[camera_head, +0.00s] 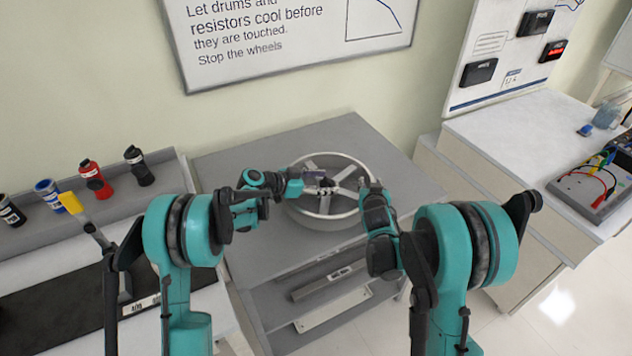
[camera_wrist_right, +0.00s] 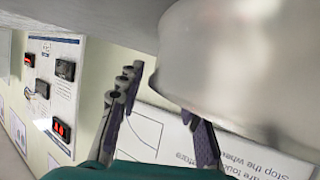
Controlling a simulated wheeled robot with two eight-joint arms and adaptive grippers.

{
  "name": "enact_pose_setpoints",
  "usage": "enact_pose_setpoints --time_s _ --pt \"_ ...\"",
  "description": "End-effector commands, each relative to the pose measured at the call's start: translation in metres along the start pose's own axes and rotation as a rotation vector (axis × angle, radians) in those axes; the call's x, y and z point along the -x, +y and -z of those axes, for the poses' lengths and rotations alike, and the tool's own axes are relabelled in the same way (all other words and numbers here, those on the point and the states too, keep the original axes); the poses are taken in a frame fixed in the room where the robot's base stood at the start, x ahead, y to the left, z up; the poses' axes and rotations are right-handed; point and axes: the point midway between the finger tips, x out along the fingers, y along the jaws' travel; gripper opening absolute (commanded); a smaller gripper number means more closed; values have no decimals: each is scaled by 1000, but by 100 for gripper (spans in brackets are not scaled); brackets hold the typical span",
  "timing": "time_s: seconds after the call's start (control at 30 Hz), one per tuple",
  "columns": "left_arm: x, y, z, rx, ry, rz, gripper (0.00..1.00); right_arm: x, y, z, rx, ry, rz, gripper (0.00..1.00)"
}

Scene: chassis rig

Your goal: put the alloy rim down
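The silver alloy rim (camera_head: 322,219), round with several spokes, lies flat at the grey table, with no gap to the top visible. My left gripper (camera_head: 314,176) reaches over its left edge, its fingers above the spokes; whether they are open or shut is unclear. My right gripper (camera_head: 364,183) is at the rim's right edge. In the right wrist view the right gripper's fingers (camera_wrist_right: 162,120) stand apart, with wall panel showing between them. The pale rim (camera_wrist_right: 240,70) fills the upper right there and partly hides one finger; contact is unclear.
The grey table (camera_head: 245,165) has bare top around the rim and a lower shelf with bars (camera_head: 330,280). A bench with bottles (camera_head: 95,178) stands left. A white counter (camera_head: 510,135) with an electrical box (camera_head: 597,190) stands right. A sign (camera_head: 285,40) hangs behind.

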Motion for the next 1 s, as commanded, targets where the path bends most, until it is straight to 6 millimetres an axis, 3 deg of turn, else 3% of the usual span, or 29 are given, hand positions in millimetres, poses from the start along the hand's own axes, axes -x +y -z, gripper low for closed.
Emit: enact_pose_setpoints --time_s 0.27,0.37,0.7,1.0 --pt "6 -1 0 1 -1 3 64 0 1 0 1 -1 -2 35" --pt "19 -2 0 1 -1 5 64 0 1 0 1 -1 -2 35" --pt "91 -1 0 2 0 4 64 0 2 0 1 -1 -2 35" --pt "120 0 0 0 0 2 64 3 1 0 2 -1 -2 35"
